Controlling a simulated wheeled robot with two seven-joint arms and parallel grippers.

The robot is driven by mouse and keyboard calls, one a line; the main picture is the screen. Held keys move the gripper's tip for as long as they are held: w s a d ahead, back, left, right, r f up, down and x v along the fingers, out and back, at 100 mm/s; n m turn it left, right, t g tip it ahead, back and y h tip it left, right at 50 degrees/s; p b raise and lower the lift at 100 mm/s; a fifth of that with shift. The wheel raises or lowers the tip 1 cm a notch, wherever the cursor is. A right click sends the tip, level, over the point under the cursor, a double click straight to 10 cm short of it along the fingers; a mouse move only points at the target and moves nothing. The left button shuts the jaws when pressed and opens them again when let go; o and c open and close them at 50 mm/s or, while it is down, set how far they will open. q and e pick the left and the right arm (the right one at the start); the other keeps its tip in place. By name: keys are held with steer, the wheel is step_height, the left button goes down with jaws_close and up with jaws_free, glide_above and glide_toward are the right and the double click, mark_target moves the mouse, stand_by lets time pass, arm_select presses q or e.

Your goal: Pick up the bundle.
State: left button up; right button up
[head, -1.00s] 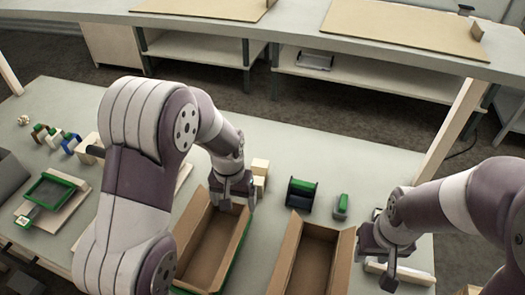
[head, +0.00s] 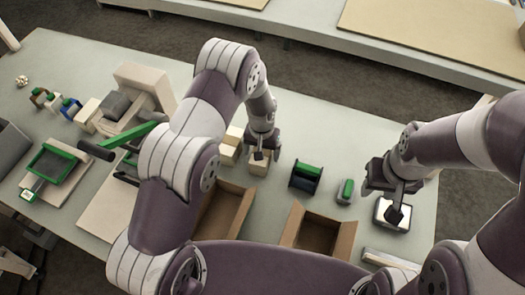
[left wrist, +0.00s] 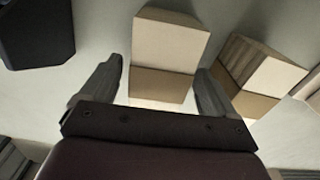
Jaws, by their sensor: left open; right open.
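A small cream and tan block, which may be the bundle (left wrist: 170,42), lies on the table between the spread fingers of my left gripper (left wrist: 157,80) in the left wrist view. I see a gap on each side, and cannot tell how deep the fingers reach. In the head view my left gripper (head: 262,150) is over this block (head: 259,168) and hides part of it. A similar block with a striped side (left wrist: 262,72) sits to its right in the wrist view. My right gripper (head: 388,185) is open above a silver-rimmed item (head: 392,214), holding nothing visible.
Two open cardboard boxes (head: 345,240) stand at the near edge, partly hidden by my body. A black and green holder (head: 305,178) and a small green-topped item (head: 346,190) stand between the grippers. A green-handled device (head: 140,134) is at left. The table's far strip is clear.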

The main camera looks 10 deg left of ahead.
arm_select(q)
steer(key=shift+s+f, duration=0.25)
steer(key=shift+f, duration=0.95)
steer(key=shift+w+f, duration=0.1)
steer(key=c, duration=1.1)
steer(key=shift+c, duration=0.2)
steer(key=shift+r, duration=0.2)
